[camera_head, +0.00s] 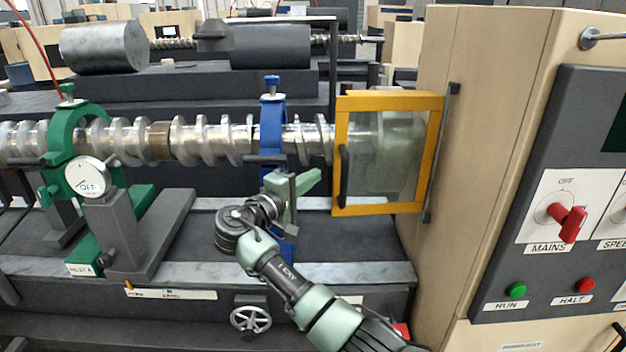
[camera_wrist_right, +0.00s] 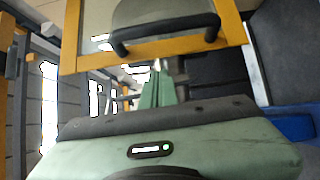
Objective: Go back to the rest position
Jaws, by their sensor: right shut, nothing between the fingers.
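My right arm comes in from the bottom of the head view. Its pale green gripper (camera_head: 314,178) is shut and empty, in front of the machine bed and just left of the yellow-framed guard door. In the right wrist view the green fingers (camera_wrist_right: 160,70) are together, pointing toward the door's lower frame and its black handle. A gap between fingers and handle cannot be judged exactly. My left gripper is not in view.
The guard door (camera_head: 388,211) has a clear window and a black handle (camera_head: 343,176). A beige cabinet (camera_head: 465,130) with a red MAINS switch (camera_head: 570,222) stands right.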

